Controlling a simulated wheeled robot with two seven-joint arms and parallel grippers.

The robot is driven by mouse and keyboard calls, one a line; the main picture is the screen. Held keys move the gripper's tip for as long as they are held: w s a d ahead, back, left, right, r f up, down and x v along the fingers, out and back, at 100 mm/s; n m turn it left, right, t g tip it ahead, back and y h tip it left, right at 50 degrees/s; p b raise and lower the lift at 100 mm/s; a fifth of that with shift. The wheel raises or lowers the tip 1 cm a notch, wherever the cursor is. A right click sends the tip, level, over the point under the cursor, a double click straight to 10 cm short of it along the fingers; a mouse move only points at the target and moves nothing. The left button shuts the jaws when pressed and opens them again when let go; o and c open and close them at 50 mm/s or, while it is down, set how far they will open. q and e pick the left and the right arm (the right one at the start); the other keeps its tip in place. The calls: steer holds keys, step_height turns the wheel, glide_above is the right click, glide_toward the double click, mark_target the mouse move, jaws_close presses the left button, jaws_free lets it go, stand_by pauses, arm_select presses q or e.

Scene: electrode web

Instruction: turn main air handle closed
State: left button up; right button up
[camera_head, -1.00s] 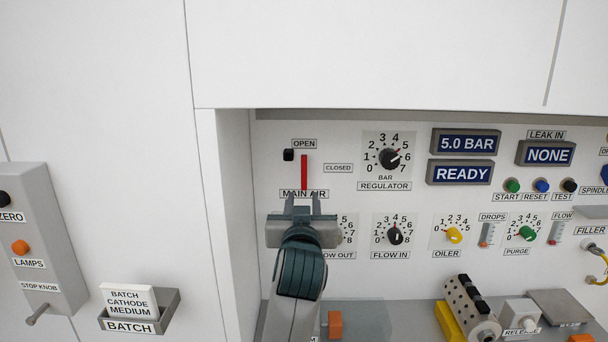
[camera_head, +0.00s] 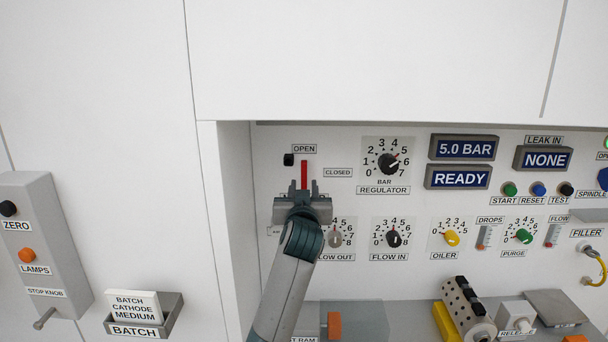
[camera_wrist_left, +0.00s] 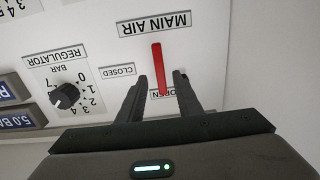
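The red main air handle (camera_head: 304,174) stands upright on the white panel, below the OPEN label (camera_head: 304,149) and left of the CLOSED label (camera_head: 338,173). Its lower part is hidden behind my left gripper (camera_head: 303,186) in the head view. In the left wrist view the red handle (camera_wrist_left: 158,68) shows between the two spread fingers of the left gripper (camera_wrist_left: 159,85), its end near the OPEN label. The fingers are apart, with gaps on both sides of the handle. My right gripper is not in view.
The bar regulator dial (camera_head: 388,163) is to the right, and the flow out dial (camera_head: 335,239) is below right. The recess side wall (camera_head: 238,200) stands close on the left.

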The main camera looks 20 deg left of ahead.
mark_target(304, 179)
arm_select(q)
steer(key=shift+p+x, duration=0.8)
steer(key=shift+x, duration=2.35)
steer(key=shift+f, duration=0.1)
jaws_close()
